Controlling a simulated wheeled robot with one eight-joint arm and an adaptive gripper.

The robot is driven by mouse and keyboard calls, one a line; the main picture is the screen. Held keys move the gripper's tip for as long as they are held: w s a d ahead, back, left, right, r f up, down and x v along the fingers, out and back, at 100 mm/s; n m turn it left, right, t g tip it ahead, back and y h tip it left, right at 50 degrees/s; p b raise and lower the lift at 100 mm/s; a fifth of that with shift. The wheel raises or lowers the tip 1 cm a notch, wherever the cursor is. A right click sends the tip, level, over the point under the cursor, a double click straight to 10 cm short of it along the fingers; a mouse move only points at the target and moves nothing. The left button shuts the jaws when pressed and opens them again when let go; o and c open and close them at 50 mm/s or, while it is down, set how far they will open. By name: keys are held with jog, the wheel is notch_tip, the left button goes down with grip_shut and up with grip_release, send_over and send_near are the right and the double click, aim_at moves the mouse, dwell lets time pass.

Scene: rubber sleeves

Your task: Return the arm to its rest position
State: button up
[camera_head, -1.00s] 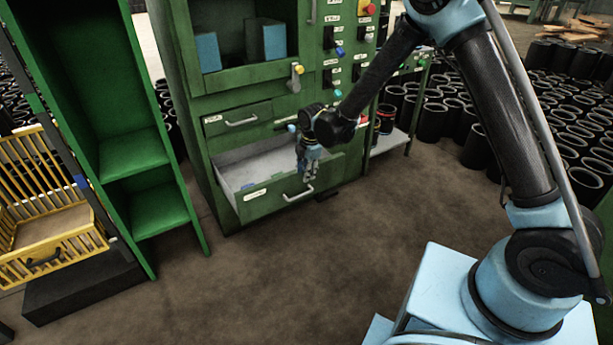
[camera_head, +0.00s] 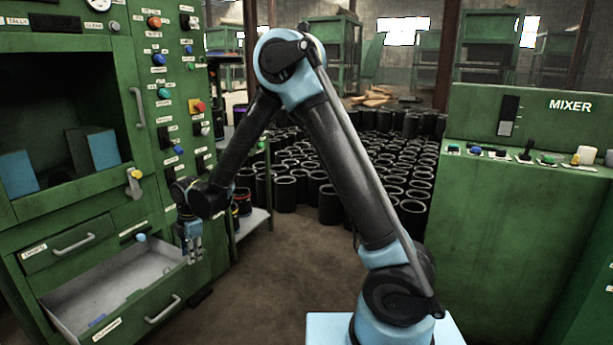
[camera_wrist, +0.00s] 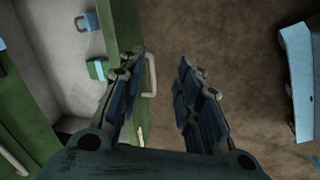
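My arm (camera_head: 340,170) reaches out from its light blue base, bent at the elbow, with its end to the left. My gripper (camera_head: 194,258) hangs pointing down at the right end of the open drawer (camera_head: 165,310). Inside the drawer are a blue padlock (camera_wrist: 88,22) and a green block-like item (camera_wrist: 97,69).
A green cabinet (camera_head: 90,215) with buttons and a shelf of blue boxes (camera_head: 103,150) stands at left. A green mixer console (camera_head: 520,230) stands at right. Many black sleeves (camera_head: 330,203) stand on the floor behind my arm. Brown floor (camera_head: 270,280) is clear between.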

jog(key=w+d+r+m, duration=0.2)
jog(key=d+r+m, duration=0.25)
jog(key=d, duration=0.65)
jog(key=w+d+r+m, duration=0.2)
jog(key=d+r+m, duration=0.3)
jog(key=d, duration=0.7)
jog(key=w+d+r+m, duration=0.25)
jog(key=d+r, duration=0.45)
jog(key=d, duration=0.4)
jog(key=s+d+m+t+h, duration=0.1)
jog(key=s+d+m, duration=0.3)
jog(key=d, duration=0.4)
jog(key=s+d+m, duration=0.3)
jog(key=s+d, duration=0.1)
jog(key=d, duration=0.3)
jog(key=s+d+f+m, duration=0.5)
jog(key=s+d+m, duration=0.3)
jog(key=s+d, duration=0.2)
jog(key=shift+s+d+h, duration=0.3)
jog(key=shift+s+h, duration=0.1)
jog(key=shift+s, duration=0.6)
